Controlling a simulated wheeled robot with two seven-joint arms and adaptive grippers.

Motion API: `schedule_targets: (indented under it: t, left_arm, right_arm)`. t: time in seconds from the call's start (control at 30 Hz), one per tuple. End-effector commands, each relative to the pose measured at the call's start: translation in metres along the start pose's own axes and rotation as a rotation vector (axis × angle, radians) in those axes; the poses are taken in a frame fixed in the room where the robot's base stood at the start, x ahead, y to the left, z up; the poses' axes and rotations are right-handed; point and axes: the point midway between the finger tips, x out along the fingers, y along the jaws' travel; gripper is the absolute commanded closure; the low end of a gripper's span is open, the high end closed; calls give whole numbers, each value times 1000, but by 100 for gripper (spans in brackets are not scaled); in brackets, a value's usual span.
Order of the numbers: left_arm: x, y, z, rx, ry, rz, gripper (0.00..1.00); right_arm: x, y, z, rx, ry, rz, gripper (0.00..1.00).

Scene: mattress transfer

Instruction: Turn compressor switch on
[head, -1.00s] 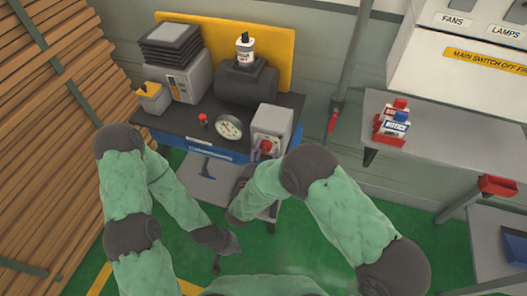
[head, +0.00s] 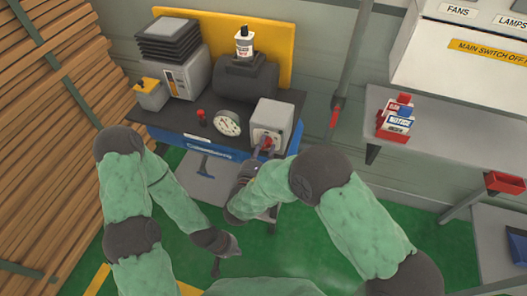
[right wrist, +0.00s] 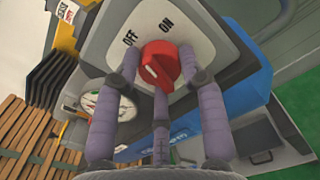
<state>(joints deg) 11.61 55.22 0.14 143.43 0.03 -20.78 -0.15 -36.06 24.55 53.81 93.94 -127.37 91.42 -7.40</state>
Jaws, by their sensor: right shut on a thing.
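The compressor switch is a red rotary knob (right wrist: 160,66) on a grey box (head: 271,122) at the front right of the compressor bench, with OFF and ON printed above it. In the right wrist view, my right gripper (right wrist: 161,82) has its purple fingers around the knob and is shut on it. A pale mark shows on the knob's lower left, but I cannot tell which label the knob points to. In the head view my right gripper (head: 260,152) partly covers the knob. My left gripper (head: 221,262) hangs low over the green floor, away from the bench, its jaw opening unclear.
The bench (head: 180,125) also holds a pressure gauge (head: 227,123), a dark tank (head: 246,80) with a bottle on top, and a grey unit (head: 178,72). A grey shelf (head: 465,135) stands right, stacked planks (head: 45,150) left. Green floor lies open in front.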

Motion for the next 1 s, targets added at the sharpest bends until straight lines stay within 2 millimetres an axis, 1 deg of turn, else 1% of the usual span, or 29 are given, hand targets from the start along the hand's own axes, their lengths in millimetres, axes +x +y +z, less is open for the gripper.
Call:
schedule_targets:
  t: [0.03,0.5,0.7,1.0]
  left_arm:
    - [10,-4,0,0,0,0,100]
    - [61,-22,-2,0,0,0,100]
    - [74,-26,-3,0,0,0,100]
    - [83,-30,-3,0,0,0,100]
  right_arm:
    - [0,-1,-4,46,-1,2,92]
    - [0,-1,-4,476,0,2,92]
    - [0,0,-3,610,1,2,92]
    - [0,0,-1,725,1,1,92]
